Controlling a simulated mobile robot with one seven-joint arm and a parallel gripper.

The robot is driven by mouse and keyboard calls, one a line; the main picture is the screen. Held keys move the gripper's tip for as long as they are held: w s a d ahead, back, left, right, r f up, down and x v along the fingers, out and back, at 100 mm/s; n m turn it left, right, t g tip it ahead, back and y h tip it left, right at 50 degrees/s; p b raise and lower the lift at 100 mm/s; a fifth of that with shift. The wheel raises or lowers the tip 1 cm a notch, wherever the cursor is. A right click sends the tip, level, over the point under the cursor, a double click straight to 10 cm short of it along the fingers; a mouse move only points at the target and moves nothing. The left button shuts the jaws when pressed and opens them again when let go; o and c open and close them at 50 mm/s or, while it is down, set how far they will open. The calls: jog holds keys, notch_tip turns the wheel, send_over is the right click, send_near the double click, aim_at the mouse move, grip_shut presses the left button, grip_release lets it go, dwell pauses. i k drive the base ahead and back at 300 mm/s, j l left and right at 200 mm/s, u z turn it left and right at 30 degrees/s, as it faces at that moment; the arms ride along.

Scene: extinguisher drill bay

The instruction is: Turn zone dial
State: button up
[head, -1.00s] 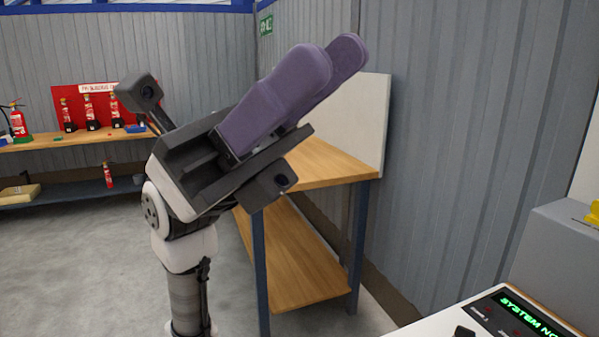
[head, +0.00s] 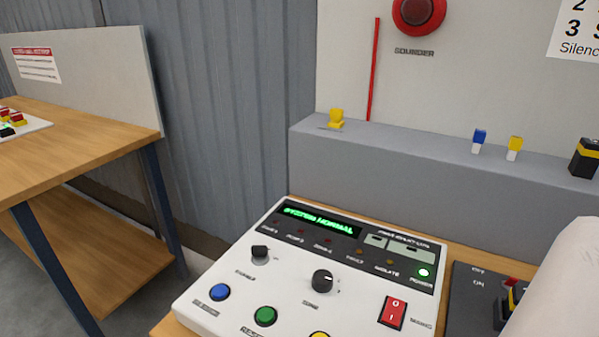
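The control panel (head: 285,283) is a white sloped box with a dark display strip. A round black dial (head: 322,281) sits near its middle, with small lettering below that seems to read "ZONE". A light pointer mark shows on the dial's right side. A smaller black knob (head: 260,252) sits to its upper left. The display (head: 319,220) reads "SYSTEM NORMAL" in green. My gripper is not in view. A pale rounded shape at the lower right edge seems to be part of my arm.
Blue (head: 220,292) and green (head: 265,316) buttons and a red rocker switch (head: 393,312) surround the dial. A grey ledge (head: 400,160) behind holds small yellow and blue items. A red sounder (head: 419,10) is on the wall. A wooden bench (head: 90,140) stands left.

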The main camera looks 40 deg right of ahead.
aim_at(323, 280)
jog(key=j+z, duration=0.1)
jog(key=z, duration=0.7)
jog(key=k+j+z, duration=0.1)
jog(key=z, duration=0.35)
jog(key=k+z, duration=0.15)
jog(key=k, duration=0.45)
jog(key=k+l+z, duration=0.15)
jog(key=k, duration=0.45)
jog(key=i, duration=1)
jog(key=l, duration=0.05)
